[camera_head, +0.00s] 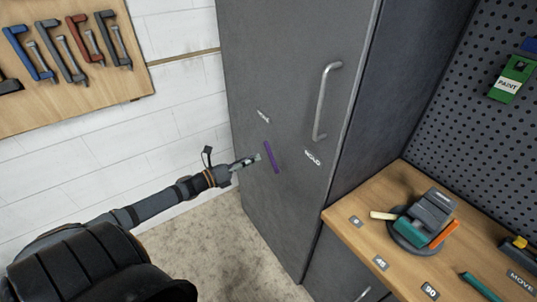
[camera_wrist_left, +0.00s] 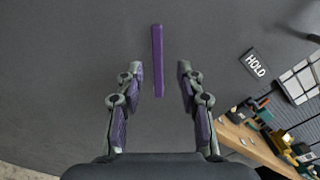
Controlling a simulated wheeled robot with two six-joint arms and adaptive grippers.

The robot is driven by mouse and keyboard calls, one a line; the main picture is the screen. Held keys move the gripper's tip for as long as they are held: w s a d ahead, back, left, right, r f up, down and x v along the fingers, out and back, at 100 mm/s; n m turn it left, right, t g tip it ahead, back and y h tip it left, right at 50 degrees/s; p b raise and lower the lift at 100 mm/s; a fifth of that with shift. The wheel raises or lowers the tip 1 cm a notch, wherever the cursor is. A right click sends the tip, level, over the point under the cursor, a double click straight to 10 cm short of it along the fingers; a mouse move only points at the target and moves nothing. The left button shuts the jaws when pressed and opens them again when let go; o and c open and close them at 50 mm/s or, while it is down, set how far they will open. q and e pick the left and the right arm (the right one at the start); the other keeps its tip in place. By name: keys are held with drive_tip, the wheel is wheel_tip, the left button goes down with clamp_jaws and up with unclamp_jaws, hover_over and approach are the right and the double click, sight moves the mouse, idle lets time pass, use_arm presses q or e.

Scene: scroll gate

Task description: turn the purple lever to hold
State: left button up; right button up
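The purple lever (camera_head: 271,157) is a thin bar on the grey cabinet door, close to upright with its top leaning left in the head view. In the left wrist view the lever (camera_wrist_left: 157,60) stands upright between the fingers, with a gap on each side. A white HOLD label (camera_head: 313,158) is to the lever's right and also shows in the left wrist view (camera_wrist_left: 255,63). Another small label (camera_head: 263,116), too small to read, is above the lever. My left gripper (camera_head: 256,158) is open just left of the lever; it also shows in the left wrist view (camera_wrist_left: 158,82). My right gripper is not seen.
The grey cabinet (camera_head: 290,60) has a long vertical handle (camera_head: 325,100) right of the lever. A wooden bench (camera_head: 345,225) with a vise-like tool (camera_head: 425,220) stands at the right. A tool board (camera_head: 75,90) hangs at the left. The floor below is clear.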

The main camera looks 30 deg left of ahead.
sight(267, 152)
use_arm(q)
drive_tip(key=b+x, duration=0.1)
drive_tip(key=x, duration=0.5)
drive_tip(key=shift+w+a, duration=0.15)
drive_tip(key=shift+w+d, duration=0.3)
drive_tip(key=shift+w, duration=0.2)
drive_tip(key=shift+w+f, duration=0.15)
drive_tip(key=shift+w, duration=0.05)
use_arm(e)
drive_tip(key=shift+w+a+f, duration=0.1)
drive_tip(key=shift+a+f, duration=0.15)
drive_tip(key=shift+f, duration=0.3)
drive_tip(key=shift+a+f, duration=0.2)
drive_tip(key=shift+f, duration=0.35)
use_arm(q)
drive_tip(key=c, duration=0.7)
clamp_jaws()
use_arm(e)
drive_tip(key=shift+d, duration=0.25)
